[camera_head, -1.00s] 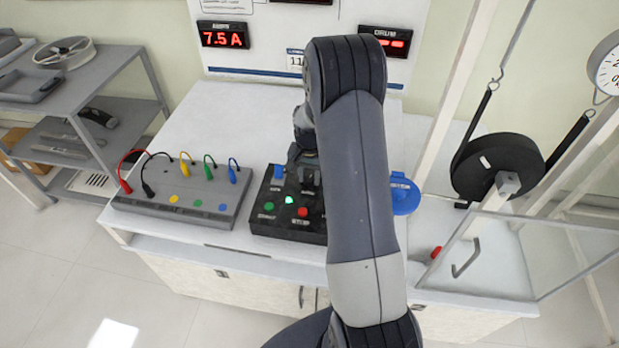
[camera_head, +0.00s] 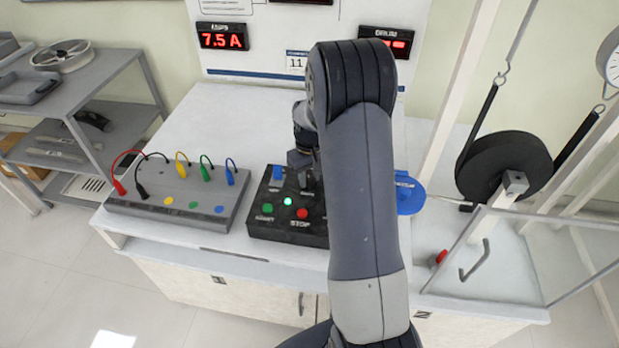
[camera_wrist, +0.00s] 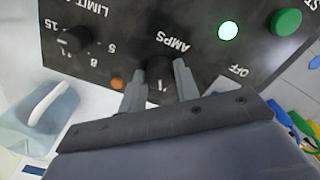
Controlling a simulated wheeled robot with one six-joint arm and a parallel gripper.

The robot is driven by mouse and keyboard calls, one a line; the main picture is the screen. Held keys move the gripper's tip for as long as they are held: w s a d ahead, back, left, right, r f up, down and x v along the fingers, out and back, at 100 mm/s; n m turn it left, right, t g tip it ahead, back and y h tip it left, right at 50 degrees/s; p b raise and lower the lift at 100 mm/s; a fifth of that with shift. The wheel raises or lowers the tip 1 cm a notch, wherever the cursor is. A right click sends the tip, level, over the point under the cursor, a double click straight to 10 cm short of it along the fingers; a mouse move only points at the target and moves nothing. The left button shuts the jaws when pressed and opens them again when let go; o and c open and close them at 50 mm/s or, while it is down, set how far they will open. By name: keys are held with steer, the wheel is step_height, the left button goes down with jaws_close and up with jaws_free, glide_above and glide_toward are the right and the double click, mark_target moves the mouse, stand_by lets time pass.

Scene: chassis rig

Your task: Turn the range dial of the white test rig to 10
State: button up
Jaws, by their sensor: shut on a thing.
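The black control box (camera_head: 270,225) stands on the front of the white rig's bench (camera_head: 220,120). In the wrist view its panel (camera_wrist: 120,15) is upside down. My gripper (camera_wrist: 160,80) is shut on the black knob (camera_wrist: 159,68) beside the AMPS label, one finger on each side; the fingers hide part of it. A white mark shows on the knob. A second black dial (camera_wrist: 75,40), by the LIMIT label, has numbers such as 5, 8, 11 and 15 around it. I cannot read a RANGE label. The left display (camera_head: 222,37) reads 7.5 A.
A lit green lamp (camera_wrist: 228,31) and green button (camera_wrist: 286,21) are close to the gripper. A red button (camera_head: 302,213) is on the box's front. A grey box with coloured leads (camera_head: 180,205) stands left, a blue disc (camera_head: 408,192) right, and a black drum (camera_head: 500,167) farther right.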

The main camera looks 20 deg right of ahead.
mark_target(310, 178)
steer(key=shift+n, duration=0.5)
steer(key=o, duration=1)
steer(key=shift+r, duration=0.1)
step_height(310, 178, up, 11)
steer(key=shift+f+b, duration=0.2)
steer(key=shift+b, duration=0.2)
step_height(310, 178, down, 11)
steer(key=shift+r+p, duration=0.1)
steer(key=shift+p, duration=0.25)
